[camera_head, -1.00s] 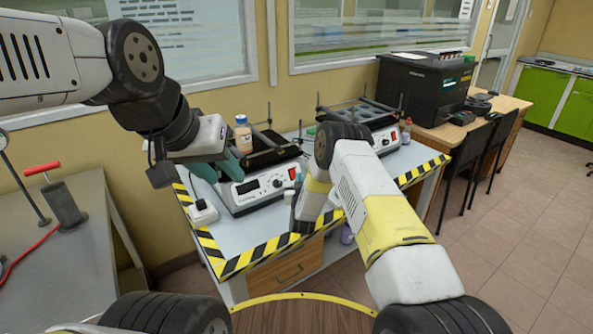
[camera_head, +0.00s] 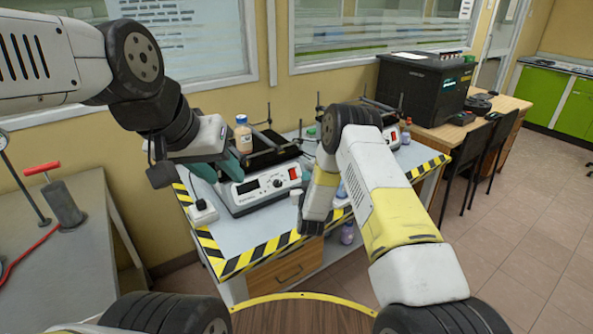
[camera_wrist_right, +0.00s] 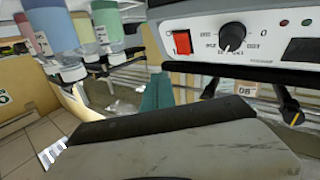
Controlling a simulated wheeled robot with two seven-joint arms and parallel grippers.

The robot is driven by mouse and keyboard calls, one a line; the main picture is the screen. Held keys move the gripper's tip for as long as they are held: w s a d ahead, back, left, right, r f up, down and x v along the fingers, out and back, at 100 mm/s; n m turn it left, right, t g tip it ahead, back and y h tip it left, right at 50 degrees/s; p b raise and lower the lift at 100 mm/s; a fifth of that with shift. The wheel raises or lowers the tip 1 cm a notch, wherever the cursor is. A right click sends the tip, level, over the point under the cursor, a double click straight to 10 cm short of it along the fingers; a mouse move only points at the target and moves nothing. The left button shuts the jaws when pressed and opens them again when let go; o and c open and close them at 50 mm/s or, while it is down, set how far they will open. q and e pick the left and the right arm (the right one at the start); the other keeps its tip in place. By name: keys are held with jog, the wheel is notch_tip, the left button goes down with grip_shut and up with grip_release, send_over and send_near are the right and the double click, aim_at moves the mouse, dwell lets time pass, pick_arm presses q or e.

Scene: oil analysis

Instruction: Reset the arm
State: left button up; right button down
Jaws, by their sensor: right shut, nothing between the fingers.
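My left gripper (camera_head: 213,168), with teal fingers, hangs over the left part of the striped table, in front of a bottle and beside a white instrument. Whether its fingers are apart is unclear. My right arm (camera_head: 375,200) reaches over the table's front edge, with its wrist (camera_head: 316,200) pointing down. Its fingers are not clear in the head view. In the right wrist view, which looks upside down, my right gripper (camera_wrist_right: 157,92) shows as narrow teal fingers, shut and empty. An instrument panel with a red switch (camera_wrist_right: 182,42) and a black knob (camera_wrist_right: 232,37) is close by.
The table has a yellow-black border (camera_head: 262,252). A white instrument (camera_head: 262,188) and an orange bottle (camera_head: 243,136) stand at its left; another instrument is partly behind my right arm. Coloured bottles (camera_wrist_right: 65,30) show in the wrist view.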

jog(key=s+d+r+g, duration=0.2)
jog(key=s+r, duration=0.1)
jog(key=r, duration=0.6)
jog(key=s+d+r+g+y, duration=0.1)
jog(key=s+d+r+g, duration=0.1)
jog(key=r, duration=0.6)
jog(key=s+d+r+g, duration=0.1)
jog(key=s+d+r, duration=0.15)
jog(key=r, duration=0.65)
jog(key=s+d+r+g, duration=0.1)
jog(key=s+d+g, duration=0.1)
jog(key=s, duration=1)
jog(key=s+d+r+m+g, duration=0.1)
jog(key=s+d+r+g, duration=0.1)
jog(key=s, duration=1.1)
jog(key=s+d+r+g, duration=0.2)
jog(key=s+d, duration=0.1)
jog(key=s, duration=0.9)
jog(key=shift+s+m+g, duration=0.3)
jog(key=shift+s+g, duration=0.1)
